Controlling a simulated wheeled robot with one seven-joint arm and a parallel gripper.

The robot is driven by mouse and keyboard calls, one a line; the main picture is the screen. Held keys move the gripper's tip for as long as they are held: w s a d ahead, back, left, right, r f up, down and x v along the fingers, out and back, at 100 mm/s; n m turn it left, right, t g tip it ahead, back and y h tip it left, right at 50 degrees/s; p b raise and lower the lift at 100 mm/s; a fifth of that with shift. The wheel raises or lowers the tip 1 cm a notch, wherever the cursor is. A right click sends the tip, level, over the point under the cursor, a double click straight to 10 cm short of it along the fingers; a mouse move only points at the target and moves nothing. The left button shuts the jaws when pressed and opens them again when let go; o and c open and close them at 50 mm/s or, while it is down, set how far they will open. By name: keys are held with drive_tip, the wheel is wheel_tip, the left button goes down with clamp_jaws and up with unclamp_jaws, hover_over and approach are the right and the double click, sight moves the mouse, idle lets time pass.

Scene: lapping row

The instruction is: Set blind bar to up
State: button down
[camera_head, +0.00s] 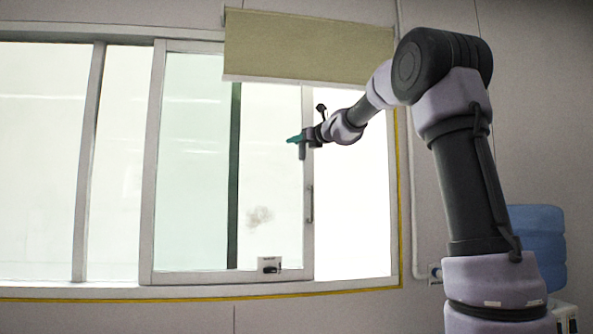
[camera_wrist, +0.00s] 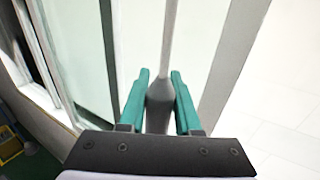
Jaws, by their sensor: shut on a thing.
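A beige roller blind (camera_head: 305,48) hangs partway down over the upper window, with a pale bar (camera_head: 300,83) along its bottom edge. My gripper (camera_head: 297,140) is below this bar, in front of the sliding pane's right upright. In the wrist view, its teal fingers (camera_wrist: 160,88) are shut on a grey tapered piece (camera_wrist: 159,103), with a thin rod or cord running on from it. The fingers hide part of this piece. Whether it joins the blind bar is not clear.
The sliding window pane (camera_head: 195,170) has a dark vertical handle (camera_head: 309,204) on its right upright and a small labelled box (camera_head: 269,265) at its bottom. A blue water bottle (camera_head: 538,240) on a dispenser stands at right, partly behind my arm.

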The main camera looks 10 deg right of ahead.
wheel_tip(320, 180, up, 8)
drive_tip(key=shift+f, duration=0.1)
idle(0.4)
drive_tip(key=c, duration=0.6)
unclamp_jaws()
drive_tip(key=shift+s, duration=0.1)
drive_tip(key=v, duration=1)
drive_tip(key=shift+s+d, duration=0.15)
drive_tip(key=shift+s, duration=0.1)
